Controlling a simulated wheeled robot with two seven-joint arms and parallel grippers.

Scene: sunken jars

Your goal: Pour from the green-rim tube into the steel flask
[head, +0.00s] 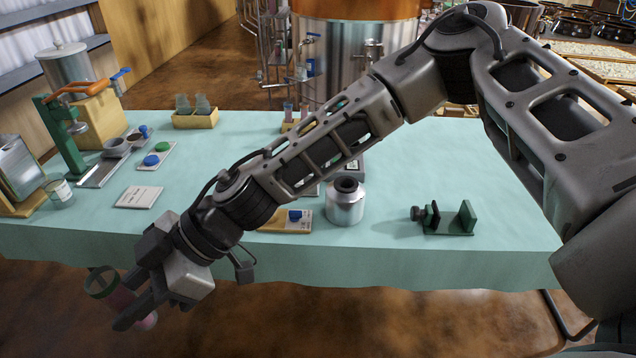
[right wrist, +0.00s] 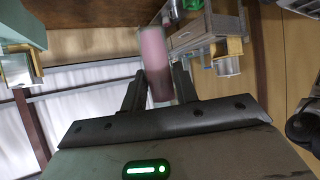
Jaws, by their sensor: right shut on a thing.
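The green-rim tube (head: 101,282) is clear with pink contents and is held in my right gripper (head: 128,300), in front of the table's near edge at the lower left of the head view. It lies tilted, its green rim to the upper left and its other end to the lower right. In the right wrist view the tube (right wrist: 155,62) stands out as a pink shape between the fingers. The steel flask (head: 346,207) stands upright on the table near its front edge, dark mouth up, well right of the gripper. My left gripper is not in view.
A green holder (head: 450,222) stands right of the flask. A wooden board with a blue piece (head: 295,215) lies left of it. A white card (head: 139,197), a green press (head: 60,138) and a glass (head: 59,192) are on the left. The table's right side (head: 510,170) is clear.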

